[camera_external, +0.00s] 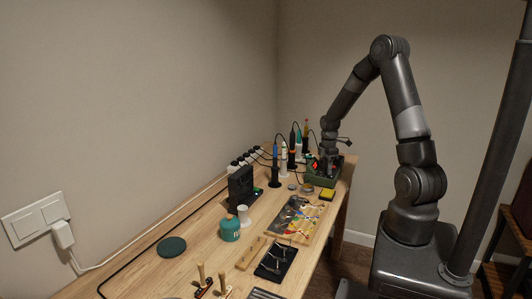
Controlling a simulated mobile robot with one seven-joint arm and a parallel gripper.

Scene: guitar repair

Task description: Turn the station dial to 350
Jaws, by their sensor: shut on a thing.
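The green station (321,180) stands at the far end of the workbench, with a small red lit readout (315,166) too small to read. My arm reaches over from the right and my gripper (326,171) points down at the station, right beside the readout. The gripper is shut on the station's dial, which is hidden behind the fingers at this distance. The dial's setting cannot be seen.
Several upright tools in holders (283,160) stand left of the station. A yellow sponge (327,194) and small tins lie in front.

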